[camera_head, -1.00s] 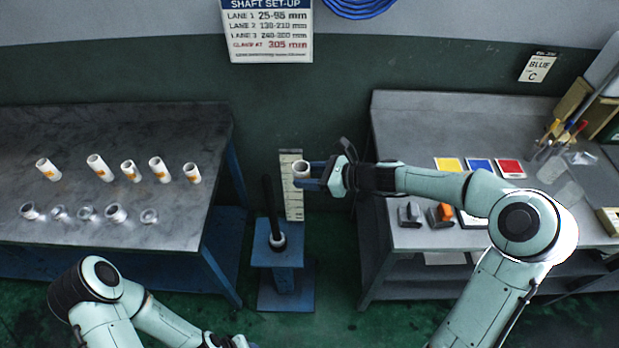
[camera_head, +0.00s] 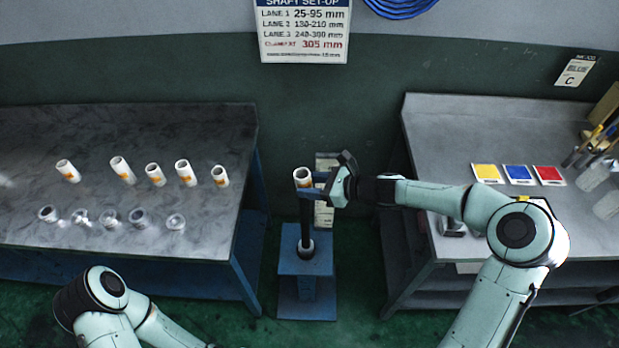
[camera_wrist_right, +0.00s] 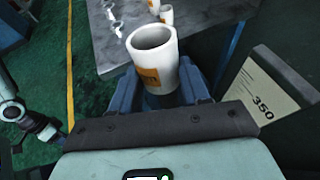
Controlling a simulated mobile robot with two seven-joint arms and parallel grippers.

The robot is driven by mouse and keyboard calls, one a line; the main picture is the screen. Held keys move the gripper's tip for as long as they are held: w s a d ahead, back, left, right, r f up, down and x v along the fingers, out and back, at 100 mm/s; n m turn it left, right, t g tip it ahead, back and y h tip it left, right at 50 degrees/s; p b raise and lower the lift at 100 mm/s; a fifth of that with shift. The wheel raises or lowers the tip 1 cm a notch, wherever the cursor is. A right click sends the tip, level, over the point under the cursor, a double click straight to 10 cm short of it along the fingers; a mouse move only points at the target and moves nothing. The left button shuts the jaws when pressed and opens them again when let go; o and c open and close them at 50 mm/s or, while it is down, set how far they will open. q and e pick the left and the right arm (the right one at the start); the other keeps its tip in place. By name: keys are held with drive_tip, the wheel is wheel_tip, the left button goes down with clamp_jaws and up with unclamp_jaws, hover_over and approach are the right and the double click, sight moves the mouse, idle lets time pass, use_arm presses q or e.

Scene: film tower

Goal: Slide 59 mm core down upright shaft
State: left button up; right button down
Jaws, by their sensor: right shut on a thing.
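My right gripper (camera_head: 322,184) is shut on a white core (camera_head: 302,177) with an orange label. The held core stands upright at the top of the dark upright shaft (camera_head: 306,215), in line with it in the head view. Whether the shaft's tip is inside the core cannot be told. In the right wrist view the core (camera_wrist_right: 153,58) sits between the blue fingers (camera_wrist_right: 160,100), its open top end showing. A pale ring lies around the shaft's foot on the blue stand (camera_head: 290,268).
Several labelled white cores (camera_head: 153,174) and several metallic rings (camera_head: 110,217) stand on the left table (camera_head: 60,130). A scale board marked 350 (camera_wrist_right: 265,90) stands behind the shaft. The right bench (camera_head: 450,120) holds yellow, blue and red cards (camera_head: 519,174).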

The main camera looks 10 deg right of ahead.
wheel_tip(320, 180, down, 2)
use_arm(q)
drive_tip(key=s+f+b, duration=0.4)
drive_tip(key=f+b, duration=0.7)
drive_tip(key=f, duration=0.1)
use_arm(e)
drive_tip(key=b, duration=0.5)
hover_over(309, 241)
wheel_tip(309, 241, down, 22)
drive_tip(key=shift+d+f, duration=0.15)
drive_tip(key=shift+f, duration=0.05)
wheel_tip(309, 241, down, 7)
drive_tip(key=b, duration=0.6)
use_arm(q)
drive_tip(key=w+a+f+n+t+y, duration=0.1)
drive_tip(key=w+a+f+t, duration=0.2)
drive_tip(key=w+f, duration=0.9)
drive_tip(key=shift+a+t+y+b, duration=0.35)
drive_tip(key=shift+a+t+y, duration=0.05)
drive_tip(key=shift+a, duration=0.6)
use_arm(e)
drive_tip(key=shift+f, duration=0.35)
drive_tip(key=c, duration=0.7)
unclamp_jaws()
drive_tip(key=shift+o, duration=1.1)
drive_tip(key=shift+w, duration=0.15)
use_arm(q)
drive_tip(key=shift+a, duration=0.1)
